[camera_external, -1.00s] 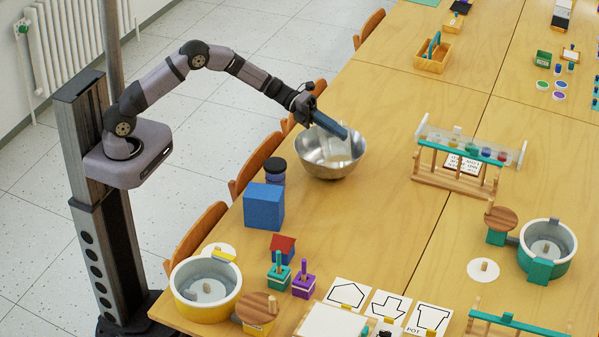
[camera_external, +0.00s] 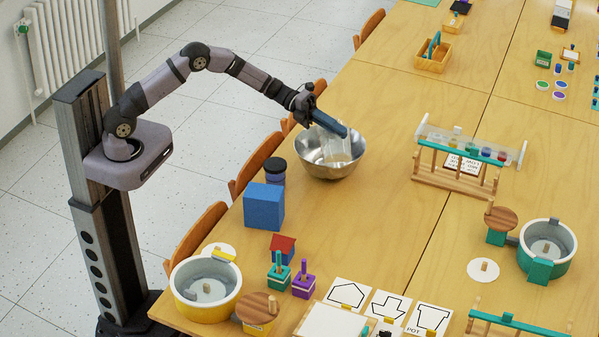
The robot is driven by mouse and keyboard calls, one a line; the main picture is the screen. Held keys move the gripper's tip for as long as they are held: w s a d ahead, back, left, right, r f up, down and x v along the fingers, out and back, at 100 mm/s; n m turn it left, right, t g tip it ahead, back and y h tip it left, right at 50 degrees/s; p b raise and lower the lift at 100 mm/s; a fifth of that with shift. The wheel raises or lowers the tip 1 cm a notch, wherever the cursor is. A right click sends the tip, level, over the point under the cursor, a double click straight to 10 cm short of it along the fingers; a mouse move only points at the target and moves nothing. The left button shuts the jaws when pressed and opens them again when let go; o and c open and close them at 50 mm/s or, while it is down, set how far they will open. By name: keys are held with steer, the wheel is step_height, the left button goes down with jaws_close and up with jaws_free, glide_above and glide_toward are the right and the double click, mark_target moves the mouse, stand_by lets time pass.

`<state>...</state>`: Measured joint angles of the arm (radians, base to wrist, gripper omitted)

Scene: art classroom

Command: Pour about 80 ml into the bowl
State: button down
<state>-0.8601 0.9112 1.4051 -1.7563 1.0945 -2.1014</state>
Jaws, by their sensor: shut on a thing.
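The bowl (camera_external: 330,168) is a shiny round metal bowl standing upright on the wooden table near its left edge. My gripper (camera_external: 306,106) is above the bowl's left rim, shut on a long, dark blue-grey thing (camera_external: 331,125), which appears to be the pouring container. It is tilted down to the right, with its lower end over the bowl. A pale, see-through patch shows below it, over the bowl's inside. I cannot tell whether this is clear container wall or falling liquid. The level in the bowl cannot be read.
A dark-lidded jar (camera_external: 275,171) and a blue block (camera_external: 264,206) stand to the front left of the bowl. A wooden rack (camera_external: 455,178) with coloured pots stands to the right. The table between the bowl and rack is clear. Chairs line the left edge.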

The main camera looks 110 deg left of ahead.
mark_target(339, 153)
steer(key=shift+s+a, duration=0.15)
steer(key=shift+a, duration=0.15)
steer(key=shift+w+d+r+m+g+p, duration=0.2)
steer(key=shift+w+d+r+g+p, duration=0.1)
steer(key=shift+d+p, duration=0.3)
steer(key=shift+w+d+r+m+g+p, duration=0.2)
steer(key=shift+w+d+r+p, duration=0.1)
steer(key=shift+d+p, duration=0.25)
steer(key=shift+w+d+f+m+g+y+p, duration=0.45)
steer(key=shift+d+f+m+g+y+p, duration=0.2)
steer(key=shift+d+g+y, duration=0.2)
steer(key=shift+a+f, duration=0.1)
steer(key=shift+f, duration=0.25)
steer(key=shift+w+d+m+g+y, duration=0.15)
steer(key=shift+d+m+g+y, duration=0.1)
steer(key=shift+d+m+y, duration=0.15)
steer(key=shift+a+f, duration=0.1)
steer(key=shift+f, duration=0.1)
steer(key=shift+w, duration=0.1)
